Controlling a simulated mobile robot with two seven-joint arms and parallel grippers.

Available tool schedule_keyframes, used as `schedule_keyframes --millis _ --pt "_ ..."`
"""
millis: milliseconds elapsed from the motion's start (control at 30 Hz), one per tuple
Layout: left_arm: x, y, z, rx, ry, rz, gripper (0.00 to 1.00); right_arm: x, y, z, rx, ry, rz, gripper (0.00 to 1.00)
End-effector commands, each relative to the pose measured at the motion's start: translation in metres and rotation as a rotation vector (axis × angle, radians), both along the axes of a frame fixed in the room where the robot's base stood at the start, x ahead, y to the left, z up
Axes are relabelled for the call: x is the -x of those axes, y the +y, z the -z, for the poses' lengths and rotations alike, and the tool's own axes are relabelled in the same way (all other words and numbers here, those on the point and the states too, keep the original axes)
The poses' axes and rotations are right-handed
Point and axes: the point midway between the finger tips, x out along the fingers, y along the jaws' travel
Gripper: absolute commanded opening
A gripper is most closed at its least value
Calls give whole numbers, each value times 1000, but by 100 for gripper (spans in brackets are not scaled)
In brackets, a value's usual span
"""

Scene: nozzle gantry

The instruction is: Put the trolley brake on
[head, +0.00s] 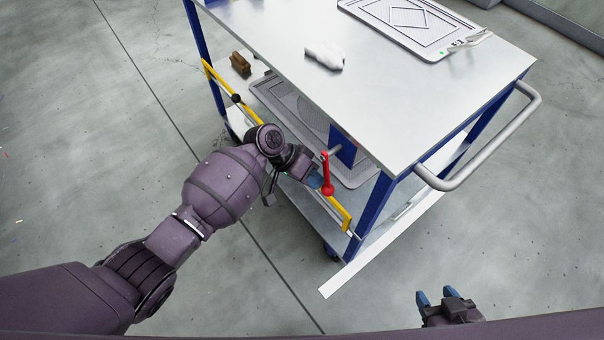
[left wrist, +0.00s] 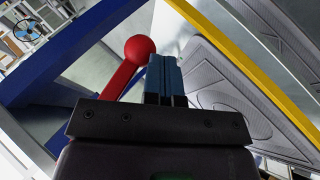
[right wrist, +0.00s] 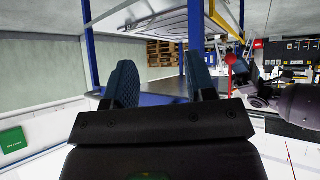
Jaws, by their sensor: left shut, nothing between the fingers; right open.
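The trolley (head: 290,75) has a pale top and blue posts. The red brake lever (head: 326,172) with a ball knob is on its near side, hanging down in the head view, by the yellow bar (head: 340,212). My left gripper (head: 315,181) is shut and empty, right beside the lever's knob. In the left wrist view the knob (left wrist: 140,48) is just left of the closed blue fingers (left wrist: 165,78); I cannot tell whether they touch. My right gripper (head: 437,299) is open and empty, low and apart from the trolley; its two fingers (right wrist: 159,85) show spread in the right wrist view.
A grey push handle (head: 478,180) sticks out from the trolley's right end. A brown block (head: 240,64) sits on the lower level. The floor in front is clear.

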Motion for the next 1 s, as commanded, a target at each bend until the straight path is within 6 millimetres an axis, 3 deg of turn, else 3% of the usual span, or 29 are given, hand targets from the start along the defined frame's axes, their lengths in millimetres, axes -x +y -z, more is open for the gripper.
schedule_keyframes --millis 367,1000 --pt "27 -30 4 200 281 0 0 -2 1 11 0 12 -3 51" --pt "66 -59 -25 530 732 1 0 -5 3 16 30 0 -40 51"
